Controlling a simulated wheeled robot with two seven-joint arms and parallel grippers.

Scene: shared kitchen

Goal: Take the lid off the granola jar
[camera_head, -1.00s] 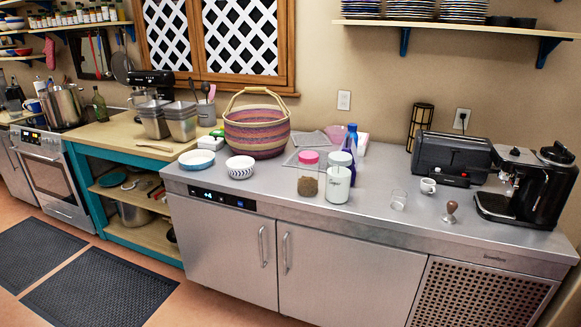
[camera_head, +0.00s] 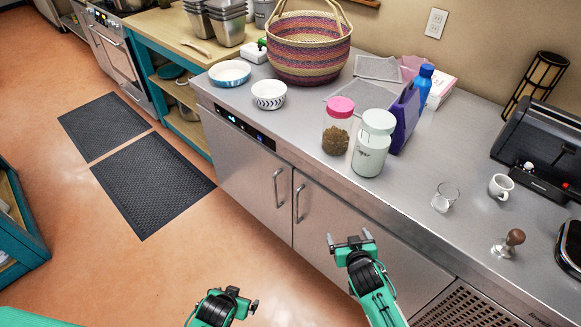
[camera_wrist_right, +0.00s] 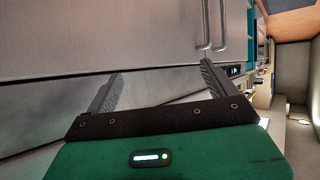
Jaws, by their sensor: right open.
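The granola jar (camera_head: 336,139) is clear, with brown granola inside and a pink lid (camera_head: 341,107) on top. It stands upright on the steel counter (camera_head: 300,150), left of a white jar. My right gripper (camera_head: 349,240) is open and empty in front of the counter's cabinet doors, below and apart from the jar. In the right wrist view its two fingers (camera_wrist_right: 160,74) are spread before the steel door, and the jar is out of sight. My left gripper (camera_head: 244,297) is low over the floor at the bottom, away from the jar; its opening is unclear.
The white lidded jar (camera_head: 371,147) stands close beside the granola jar, with a purple upright object (camera_head: 404,120) and a blue bottle (camera_head: 423,85) behind. A patterned bowl (camera_head: 268,95) and a woven basket (camera_head: 303,50) are to the left. A glass (camera_head: 445,196) stands right. Counter in front is clear.

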